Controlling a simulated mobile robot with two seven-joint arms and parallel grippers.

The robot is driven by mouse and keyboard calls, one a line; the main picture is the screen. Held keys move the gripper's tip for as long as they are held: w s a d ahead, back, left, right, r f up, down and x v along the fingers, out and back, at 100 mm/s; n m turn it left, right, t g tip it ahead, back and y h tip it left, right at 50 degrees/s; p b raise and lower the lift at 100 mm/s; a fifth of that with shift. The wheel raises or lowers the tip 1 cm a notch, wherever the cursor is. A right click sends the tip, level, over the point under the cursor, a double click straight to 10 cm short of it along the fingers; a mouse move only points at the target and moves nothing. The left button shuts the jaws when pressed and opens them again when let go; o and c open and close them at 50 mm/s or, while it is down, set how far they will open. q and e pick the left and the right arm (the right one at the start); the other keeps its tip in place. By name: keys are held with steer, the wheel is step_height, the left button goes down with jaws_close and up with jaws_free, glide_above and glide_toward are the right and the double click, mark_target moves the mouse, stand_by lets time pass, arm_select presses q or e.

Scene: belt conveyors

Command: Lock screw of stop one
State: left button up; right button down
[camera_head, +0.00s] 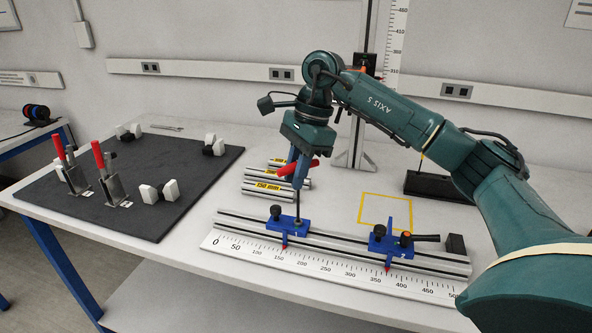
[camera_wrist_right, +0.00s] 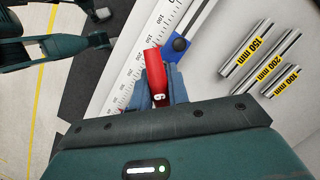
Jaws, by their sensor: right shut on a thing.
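My right gripper (camera_head: 299,173) is shut on a red-handled tool (camera_head: 307,167), whose red handle also shows in the right wrist view (camera_wrist_right: 153,65). The tool's thin dark shaft points down at the left blue stop (camera_head: 287,228) on the rail. Its tip meets the top of that stop, but I cannot tell if it sits in the screw. A black knob is on the stop's left side, and a red pointer is at its front over the scale. A second blue stop (camera_head: 391,243) sits further right on the rail. My left gripper is not seen.
The rail (camera_head: 340,247) lies behind a white ruler (camera_head: 330,277). Several labelled metal bars (camera_head: 262,189) lie behind it. A yellow square (camera_head: 385,211) marks clear tabletop. A dark mat (camera_head: 125,190) with red-handled clamps (camera_head: 105,165) is at left. A black block (camera_head: 440,187) stands at right.

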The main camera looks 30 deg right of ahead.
steer(key=m+t, duration=0.1)
steer(key=m, duration=0.3)
steer(key=shift+f, duration=0.1)
steer(key=shift+w+m+t+h, duration=0.1)
steer(key=shift+m+t+h, duration=0.2)
steer(key=shift+m, duration=0.6)
steer(key=m, duration=0.2)
steer(key=shift+d+m+t, duration=0.1)
steer(key=shift+m+t, duration=0.2)
steer(key=m+h, duration=0.1)
steer(key=m, duration=0.2)
steer(key=shift+w, duration=0.1)
